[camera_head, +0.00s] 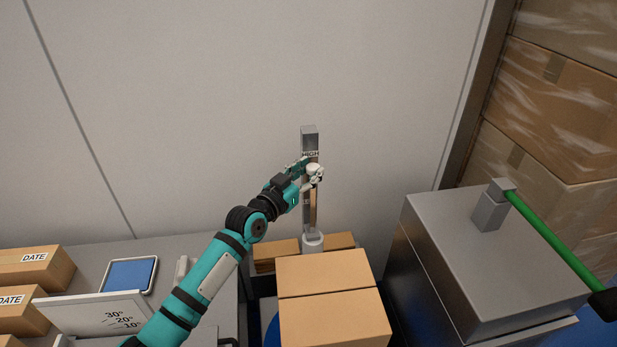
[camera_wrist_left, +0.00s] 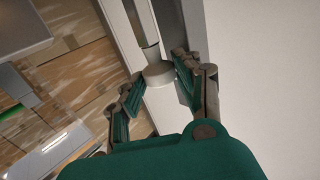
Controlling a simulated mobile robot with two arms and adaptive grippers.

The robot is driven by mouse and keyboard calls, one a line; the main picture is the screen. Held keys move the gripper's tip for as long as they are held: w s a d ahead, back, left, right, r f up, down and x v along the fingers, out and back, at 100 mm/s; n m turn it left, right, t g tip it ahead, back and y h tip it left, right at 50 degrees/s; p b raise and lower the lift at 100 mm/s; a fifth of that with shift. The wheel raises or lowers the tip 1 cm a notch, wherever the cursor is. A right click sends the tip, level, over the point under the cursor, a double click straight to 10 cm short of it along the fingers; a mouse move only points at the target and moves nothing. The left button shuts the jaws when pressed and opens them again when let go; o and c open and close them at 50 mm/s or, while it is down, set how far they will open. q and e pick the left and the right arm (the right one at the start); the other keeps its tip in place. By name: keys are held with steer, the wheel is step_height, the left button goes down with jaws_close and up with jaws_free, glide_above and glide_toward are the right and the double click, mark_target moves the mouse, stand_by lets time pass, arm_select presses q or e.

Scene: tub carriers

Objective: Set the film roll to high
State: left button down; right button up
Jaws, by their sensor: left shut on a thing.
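A grey upright post (camera_head: 309,137) stands against the wall, with a HIGH label (camera_head: 310,154) near its top. My left gripper (camera_head: 314,174) is at the post just below this label. It is shut on a pale round piece on the post, which I take to be the film roll; the fingers partly hide it. In the left wrist view the round grey end of this piece (camera_wrist_left: 158,74) sits between the fingers of my left gripper (camera_wrist_left: 157,82), against the post (camera_wrist_left: 120,22). Any lower label is hidden. My right gripper is out of view.
Cardboard boxes (camera_head: 333,290) stand in front of the post's base. A grey metal cabinet (camera_head: 490,260) with a green bar (camera_head: 555,240) is on the right. A white angle board (camera_head: 90,312), a blue pad (camera_head: 129,274) and DATE boxes (camera_head: 36,268) are on the left.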

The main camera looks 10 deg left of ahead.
arm_select(q)
step_height(320, 180, up, 5)
steer(key=shift+r+p, duration=0.15)
steer(key=shift+p, duration=0.95)
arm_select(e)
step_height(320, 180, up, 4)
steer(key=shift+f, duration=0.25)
arm_select(q)
steer(key=shift+w+r, duration=0.1)
steer(key=c, duration=1.3)
jaws_free()
steer(key=o, duration=0.4)
steer(key=shift+c, duration=0.2)
steer(key=v, duration=1.2)
steer(key=shift+f, duration=0.3)
